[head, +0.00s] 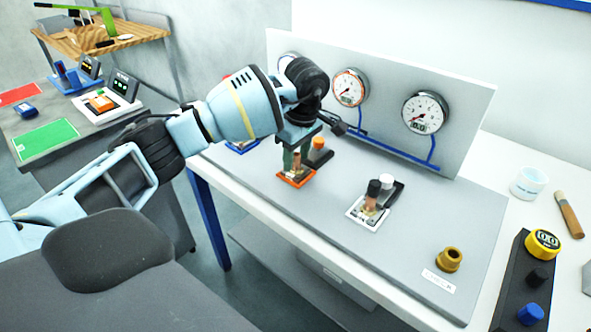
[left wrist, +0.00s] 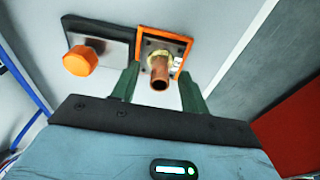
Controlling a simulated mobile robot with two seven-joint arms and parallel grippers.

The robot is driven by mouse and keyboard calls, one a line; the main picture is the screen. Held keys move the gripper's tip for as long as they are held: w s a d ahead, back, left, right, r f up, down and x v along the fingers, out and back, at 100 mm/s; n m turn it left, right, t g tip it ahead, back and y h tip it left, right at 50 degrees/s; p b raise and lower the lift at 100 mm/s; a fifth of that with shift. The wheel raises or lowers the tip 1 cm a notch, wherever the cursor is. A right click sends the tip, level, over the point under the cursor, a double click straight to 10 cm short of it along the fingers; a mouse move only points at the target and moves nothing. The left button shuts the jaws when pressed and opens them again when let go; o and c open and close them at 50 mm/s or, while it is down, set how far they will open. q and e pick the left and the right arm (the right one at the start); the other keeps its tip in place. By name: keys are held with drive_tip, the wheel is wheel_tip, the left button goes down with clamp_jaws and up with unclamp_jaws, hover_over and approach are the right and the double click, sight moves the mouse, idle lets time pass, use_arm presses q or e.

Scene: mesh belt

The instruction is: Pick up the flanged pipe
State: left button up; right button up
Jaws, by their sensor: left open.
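A copper pipe with a brass flange at its base (left wrist: 159,76) stands in an orange-framed square fixture (left wrist: 181,57) in the left wrist view. In the head view the same orange-framed fixture (head: 294,182) is on the grey bench panel, with the pipe mostly hidden by my gripper. My left gripper (head: 296,156) is open above the fixture. In the left wrist view the green fingers of my left gripper (left wrist: 158,85) are on either side of the pipe. I cannot tell whether they touch it. My right gripper is not in view.
An orange knob (left wrist: 80,61) sits close beside the pipe. A white-framed fixture (head: 353,213) and a brass flanged piece (head: 449,260) are to the right. Pressure gauges (head: 425,112) are on the back panel. A control box (head: 516,285) is at the right.

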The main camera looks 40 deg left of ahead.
use_arm(q)
drive_tip(key=shift+f, duration=0.8)
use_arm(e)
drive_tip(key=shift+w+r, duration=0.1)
use_arm(q)
drive_tip(key=shift+c, duration=0.3)
clamp_jaws()
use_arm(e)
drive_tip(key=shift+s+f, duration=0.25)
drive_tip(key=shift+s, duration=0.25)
use_arm(q)
drive_tip(key=shift+r, duration=0.15)
